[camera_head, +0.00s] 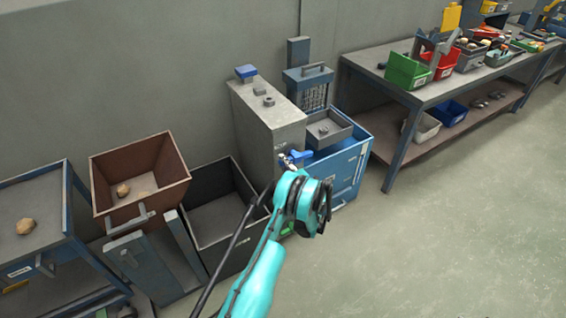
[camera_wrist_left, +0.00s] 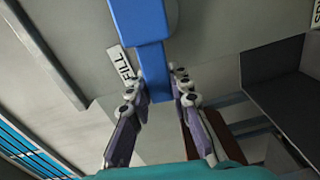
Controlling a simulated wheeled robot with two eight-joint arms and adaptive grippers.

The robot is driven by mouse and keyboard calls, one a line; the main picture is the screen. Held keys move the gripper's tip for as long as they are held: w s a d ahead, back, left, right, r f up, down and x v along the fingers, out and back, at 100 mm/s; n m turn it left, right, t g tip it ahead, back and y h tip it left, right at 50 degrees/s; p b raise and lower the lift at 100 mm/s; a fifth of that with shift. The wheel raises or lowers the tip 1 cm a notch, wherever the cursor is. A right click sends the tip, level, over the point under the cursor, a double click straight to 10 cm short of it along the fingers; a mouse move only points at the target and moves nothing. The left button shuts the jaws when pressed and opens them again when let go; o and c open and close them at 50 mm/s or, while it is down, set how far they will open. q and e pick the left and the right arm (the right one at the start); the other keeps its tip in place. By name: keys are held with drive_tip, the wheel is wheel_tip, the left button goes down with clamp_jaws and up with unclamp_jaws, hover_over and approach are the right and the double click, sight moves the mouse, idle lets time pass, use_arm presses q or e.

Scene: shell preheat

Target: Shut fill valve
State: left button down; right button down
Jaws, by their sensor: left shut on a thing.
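The fill valve is a blue lever handle (camera_head: 300,155) on the front of a grey cabinet (camera_head: 268,128). It also shows in the left wrist view (camera_wrist_left: 144,22), beside a white label (camera_wrist_left: 122,64) reading "FILL". My left gripper (camera_head: 288,163) is at this handle. In the wrist view, the gripper's fingers (camera_wrist_left: 158,88) are on both sides of the handle's lower end, shut on it. My arm hides part of the cabinet front in the head view. My right gripper is not in view.
A blue bin unit (camera_head: 345,165) with a grey tray (camera_head: 328,130) stands right of the cabinet. Left are a dark open bin (camera_head: 215,220) and a brown hopper (camera_head: 140,165) holding a lump. A workbench (camera_head: 425,92) with coloured bins is at the back right. The floor at right is clear.

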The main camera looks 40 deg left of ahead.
use_arm(q)
drive_tip(key=c, duration=1.4)
unclamp_jaws()
drive_tip(key=shift+f, duration=0.1)
drive_tip(key=shift+o, duration=0.2)
drive_tip(key=shift+d, duration=0.1)
drive_tip(key=v, duration=1.2)
